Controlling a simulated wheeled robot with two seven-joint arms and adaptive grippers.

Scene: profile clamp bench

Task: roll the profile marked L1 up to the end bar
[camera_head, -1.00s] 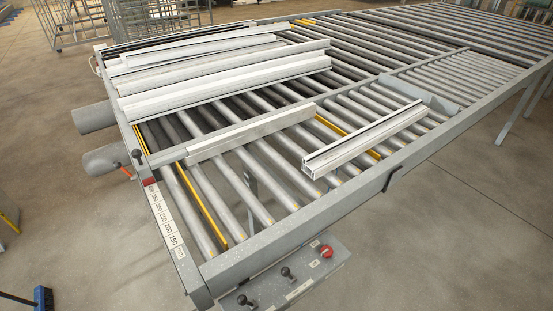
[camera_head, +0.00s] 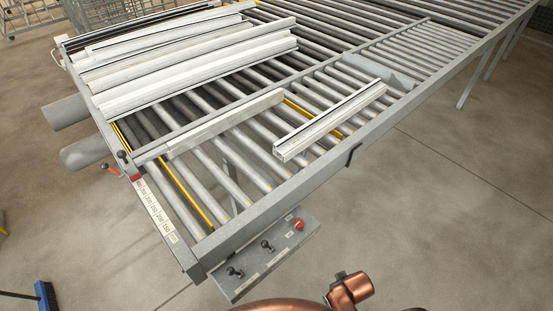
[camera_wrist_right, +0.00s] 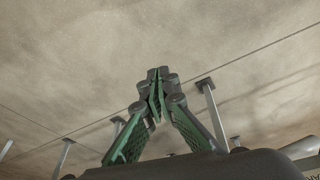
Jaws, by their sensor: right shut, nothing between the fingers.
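A silvery profile (camera_head: 328,122) with an open grooved end lies on the rollers in the near lane, right of centre in the head view. No L1 mark can be read on it. A flat grey bar (camera_head: 225,124) lies to its left along the lane's inner edge, apart from it. An upright grey plate (camera_head: 383,74) stands across the lane just beyond the profile's far end; I cannot tell which piece is the end bar. My right gripper (camera_wrist_right: 157,88) is shut and empty in the right wrist view, with floor behind it. My left gripper is in neither view.
Several long pale profiles (camera_head: 195,75) lie side by side on the far lane. A control box (camera_head: 262,258) with levers and a red button (camera_head: 298,224) hangs at the front. A blue brush (camera_head: 45,296) is on the floor at lower left.

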